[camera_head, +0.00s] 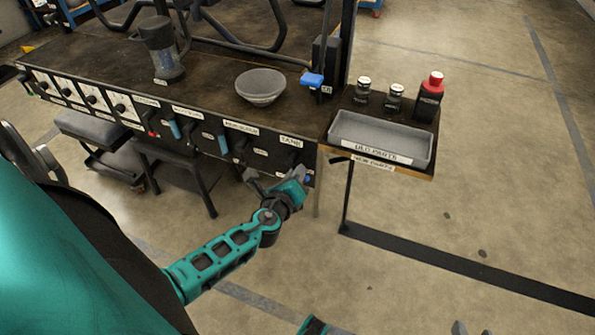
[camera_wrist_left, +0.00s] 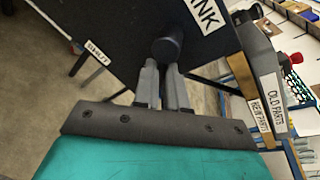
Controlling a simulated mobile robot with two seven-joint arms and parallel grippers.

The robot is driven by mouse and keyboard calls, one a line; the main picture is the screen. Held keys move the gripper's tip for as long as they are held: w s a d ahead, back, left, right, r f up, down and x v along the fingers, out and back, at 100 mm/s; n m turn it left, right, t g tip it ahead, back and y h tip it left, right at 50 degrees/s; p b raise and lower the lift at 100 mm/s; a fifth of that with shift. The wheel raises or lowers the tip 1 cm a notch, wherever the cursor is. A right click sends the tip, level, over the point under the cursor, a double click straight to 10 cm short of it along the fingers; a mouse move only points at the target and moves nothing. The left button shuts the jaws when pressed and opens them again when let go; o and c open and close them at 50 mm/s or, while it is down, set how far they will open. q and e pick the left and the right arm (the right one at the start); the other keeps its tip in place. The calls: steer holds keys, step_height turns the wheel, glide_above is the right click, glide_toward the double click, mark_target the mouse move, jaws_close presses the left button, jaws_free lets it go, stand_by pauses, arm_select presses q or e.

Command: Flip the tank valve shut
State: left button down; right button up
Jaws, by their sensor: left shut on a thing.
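The tank valve shows in the left wrist view as a dark round knob (camera_wrist_left: 167,46) on a black panel, beside a white label ending in "NK" (camera_wrist_left: 207,14). In the head view the "TANK" label (camera_head: 291,141) sits at the right end of the bench front, and my gripper largely hides the valve below it. My left gripper (camera_head: 275,180) is at this panel. Its two grey fingers (camera_wrist_left: 162,80) are close together at the knob, shut on the valve; the exact grip is partly hidden. Grey tips at the bottom edge (camera_head: 472,329) appear to be my right gripper, mostly cut off.
A grey tray (camera_head: 382,137) marked "OLD PARTS" sits on a shelf right of the panel, near two small jars and a red-capped bottle (camera_head: 429,97). A grey bowl (camera_head: 261,86) stands on the bench. A small white label (camera_wrist_left: 97,52) is on the panel edge. The floor at right is largely clear.

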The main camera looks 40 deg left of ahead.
arm_select(q)
steer(key=shift+s+a+f+m+y, duration=0.15)
steer(key=shift+a+m+y, duration=0.2)
steer(key=shift+m, duration=0.7)
steer(key=shift+a+f+m+y, duration=0.2)
steer(key=shift+m+y, duration=0.2)
steer(key=shift+m, duration=0.6)
steer(key=shift+s+a+f+m+y, duration=0.15)
steer(key=shift+a+m+y, duration=0.2)
steer(key=shift+m, duration=0.7)
arm_select(e)
steer(key=shift+s, duration=0.1)
arm_select(q)
steer(key=c, duration=1.2)
jaws_free()
steer(key=shift+w, duration=0.1)
steer(key=p+v, duration=0.3)
steer(key=v, duration=1)
steer(key=shift+f, duration=0.15)
arm_select(e)
steer(key=shift+s+d+r, duration=0.1)
steer(key=shift+d+r, duration=0.1)
steer(key=shift+r, duration=0.25)
steer(key=shift+s+d+r, duration=0.1)
steer(key=shift+d+r, duration=0.05)
steer(key=shift+r, duration=0.25)
